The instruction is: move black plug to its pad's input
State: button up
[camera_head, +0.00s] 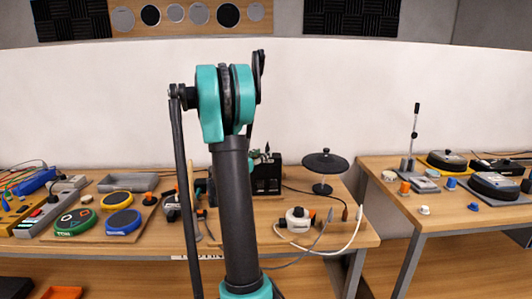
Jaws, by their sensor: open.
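A thin dark cable right of my arm ends in a small dark reddish tip (345,213). I cannot make out any pad's input. My arm rises through the middle of the view. My gripper cannot be made out and may be hidden behind the arm.
A black box (267,176) stands behind my arm. A black disc on a stand (325,165) and a white round device (299,220) with cables are right of it. A second table (420,216) at right holds dark round devices. A grey tray (127,182) lies at left.

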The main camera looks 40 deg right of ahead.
aim_at(267, 151)
jog(key=x, duration=0.4)
jog(key=shift+d, duration=0.2)
jog(key=shift+c, duration=0.6)
grip_shut()
